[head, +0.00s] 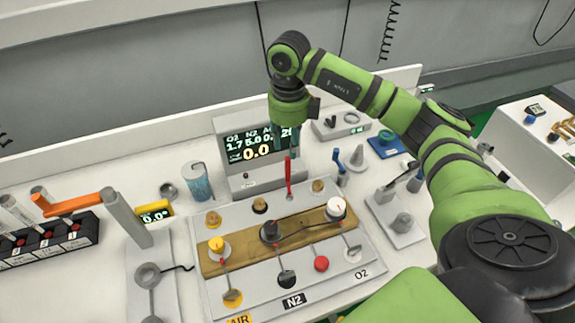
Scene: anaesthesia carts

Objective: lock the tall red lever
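The tall red lever (288,176) is a thin upright rod at the back of the grey gas panel (330,270), in front of the display. My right gripper (294,154) points down from above, its dark fingers at or just behind the lever's top. I cannot tell whether the fingers touch the lever or how far apart they are. My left gripper is out of view.
A display (233,148) stands behind the panel. Yellow (216,244), black and white knobs sit on the wooden strip. A blue-patterned can (197,182) and an orange-handled lever (66,206) are at left. Small tools and a blue block (386,146) are at right.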

